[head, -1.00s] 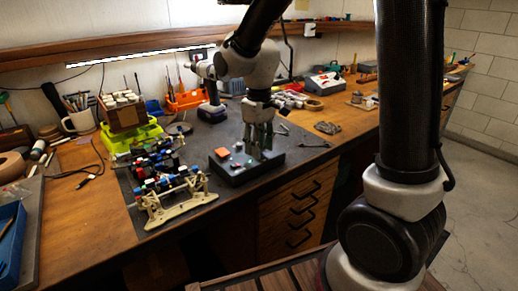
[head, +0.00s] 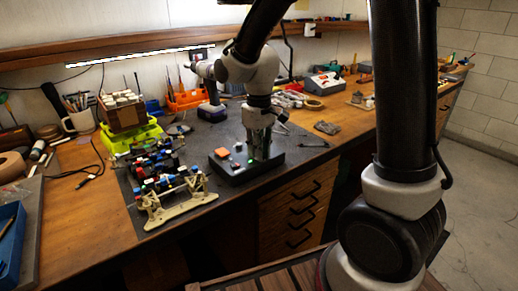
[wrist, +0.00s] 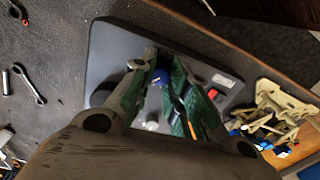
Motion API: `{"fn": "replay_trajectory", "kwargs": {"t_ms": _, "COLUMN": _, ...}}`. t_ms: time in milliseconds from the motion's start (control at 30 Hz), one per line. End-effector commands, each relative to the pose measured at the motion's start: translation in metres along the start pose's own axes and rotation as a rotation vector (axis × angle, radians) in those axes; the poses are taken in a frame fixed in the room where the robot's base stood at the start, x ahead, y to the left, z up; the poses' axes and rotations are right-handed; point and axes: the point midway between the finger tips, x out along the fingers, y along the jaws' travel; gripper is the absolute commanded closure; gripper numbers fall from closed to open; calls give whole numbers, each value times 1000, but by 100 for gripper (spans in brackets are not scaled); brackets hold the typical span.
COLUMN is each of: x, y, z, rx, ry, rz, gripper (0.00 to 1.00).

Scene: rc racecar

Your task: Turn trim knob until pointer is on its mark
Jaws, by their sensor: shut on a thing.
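A dark control box (head: 236,179) lies flat on the grey mat, with an orange-red button (head: 221,153) on its top. My gripper (head: 259,158) points down over the right part of the box. In the wrist view my gripper (wrist: 160,88) is shut on a blue knob (wrist: 160,76), one green-padded finger on each side. A light round part (wrist: 152,124) lies near the fingers. The knob's pointer and mark cannot be made out; the fingers cover much of the knob.
A cream chassis part (head: 180,203) with several coloured pieces stands left of the box. A yellow-green stand (head: 132,138) is behind it. A wrench (head: 315,144) lies on the mat to the right. The bench's front edge runs close to the box.

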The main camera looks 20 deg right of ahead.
Motion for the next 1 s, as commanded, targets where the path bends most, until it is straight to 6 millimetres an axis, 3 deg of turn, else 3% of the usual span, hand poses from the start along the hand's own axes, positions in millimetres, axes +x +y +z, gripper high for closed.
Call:
{"fn": "replay_trajectory", "kwargs": {"t_ms": 267, "x": 0, "y": 0, "z": 0, "rx": 15, "ry": 1, "rz": 0, "gripper": 100}}
{"fn": "replay_trajectory", "kwargs": {"t_ms": 300, "x": 0, "y": 0, "z": 0, "rx": 15, "ry": 1, "rz": 0, "gripper": 78}}
{"fn": "replay_trajectory", "kwargs": {"t_ms": 400, "x": 0, "y": 0, "z": 0, "rx": 15, "ry": 1, "rz": 0, "gripper": 60}}
{"fn": "replay_trajectory", "kwargs": {"t_ms": 767, "x": -3, "y": 0, "z": 0, "rx": 14, "ry": 1, "rz": 0, "gripper": 60}}
{"fn": "replay_trajectory", "kwargs": {"t_ms": 867, "x": -14, "y": 0, "z": -1, "rx": 14, "ry": 3, "rz": 0, "gripper": 60}}
{"fn": "replay_trajectory", "kwargs": {"t_ms": 1000, "x": -42, "y": 0, "z": -2, "rx": 15, "ry": 7, "rz": 1, "gripper": 60}}
